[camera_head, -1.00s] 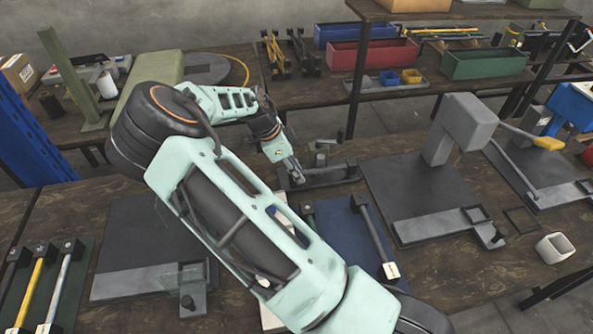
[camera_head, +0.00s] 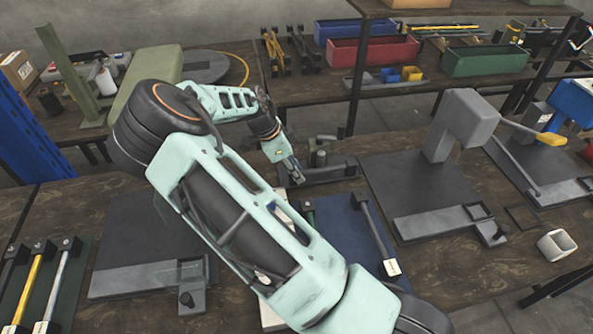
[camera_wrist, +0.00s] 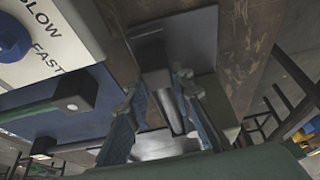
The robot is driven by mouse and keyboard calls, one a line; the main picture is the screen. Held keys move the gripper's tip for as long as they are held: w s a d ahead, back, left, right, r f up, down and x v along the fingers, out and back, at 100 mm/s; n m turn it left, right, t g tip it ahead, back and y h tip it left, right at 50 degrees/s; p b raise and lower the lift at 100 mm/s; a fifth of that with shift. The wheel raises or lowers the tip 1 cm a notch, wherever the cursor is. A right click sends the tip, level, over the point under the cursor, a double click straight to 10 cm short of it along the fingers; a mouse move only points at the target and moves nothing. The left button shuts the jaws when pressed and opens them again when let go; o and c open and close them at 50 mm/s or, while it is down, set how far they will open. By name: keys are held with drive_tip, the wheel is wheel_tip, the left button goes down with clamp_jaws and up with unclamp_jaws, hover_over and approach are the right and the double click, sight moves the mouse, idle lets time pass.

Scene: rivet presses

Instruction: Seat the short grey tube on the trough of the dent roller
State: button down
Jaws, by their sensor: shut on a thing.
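My gripper (camera_head: 296,180) reaches toward the back of the bench, beside the dark low fixture that appears to be the dent roller (camera_head: 345,172). In the wrist view, its two bluish fingers (camera_wrist: 168,108) are closed in on a slim grey tube (camera_wrist: 174,112), which shows between them. The tube is too small to make out in the head view. A dark block (camera_wrist: 155,62) on a grey plate (camera_wrist: 200,50) lies beyond the tube. The trough cannot be made out clearly, and I cannot tell whether the tube touches it.
A blue mat (camera_head: 345,228) with a grey-handled tool (camera_head: 375,233) lies in front. A grey press (camera_head: 462,125) stands to the right. A white panel marked SLOW and FAST (camera_wrist: 45,35) shows close by in the wrist view. My arm hides part of the bench.

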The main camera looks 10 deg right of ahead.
drive_tip(key=c, duration=1.6)
unclamp_jaws()
drive_tip(key=shift+a, duration=0.1)
drive_tip(key=v, duration=1.2)
